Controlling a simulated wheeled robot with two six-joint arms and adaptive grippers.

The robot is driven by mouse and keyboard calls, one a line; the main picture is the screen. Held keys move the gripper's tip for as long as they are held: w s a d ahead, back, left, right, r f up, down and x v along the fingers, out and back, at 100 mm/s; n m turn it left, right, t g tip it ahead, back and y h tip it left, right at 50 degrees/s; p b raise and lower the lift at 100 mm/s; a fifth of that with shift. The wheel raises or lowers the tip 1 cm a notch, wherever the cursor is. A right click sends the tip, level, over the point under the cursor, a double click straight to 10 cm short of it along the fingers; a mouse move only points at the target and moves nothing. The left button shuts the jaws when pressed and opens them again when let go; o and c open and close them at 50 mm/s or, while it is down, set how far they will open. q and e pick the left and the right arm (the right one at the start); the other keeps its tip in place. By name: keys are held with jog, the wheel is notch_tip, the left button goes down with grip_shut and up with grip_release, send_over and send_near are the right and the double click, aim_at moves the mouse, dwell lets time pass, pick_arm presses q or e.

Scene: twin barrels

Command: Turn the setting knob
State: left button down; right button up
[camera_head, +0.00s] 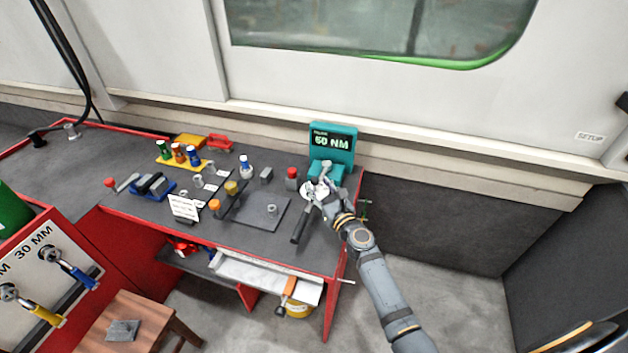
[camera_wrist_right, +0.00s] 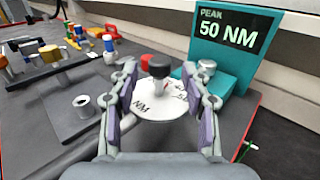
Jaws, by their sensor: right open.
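The teal tester (camera_head: 333,146) stands at the back right of the bench, its display showing PEAK and 50 NM; it also shows in the right wrist view (camera_wrist_right: 232,45). A dark knob (camera_wrist_right: 160,66) on a short stem stands above the dial. My right gripper (camera_wrist_right: 159,82) is open, with one finger on each side of the knob and gaps between. In the head view my right gripper (camera_head: 327,183) partly covers the dial. My left gripper is out of view.
A black-handled wrench (camera_head: 301,226) lies beside the dial. Several coloured bottles stand on a yellow rack (camera_head: 183,163). The bench's right edge is close to my gripper.

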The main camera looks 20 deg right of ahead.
aim_at(317, 184)
jog(key=shift+w+a, duration=0.15)
jog(key=shift+w, duration=0.7)
jog(key=shift+w+a, duration=0.15)
jog(key=shift+w, duration=0.65)
grip_shut()
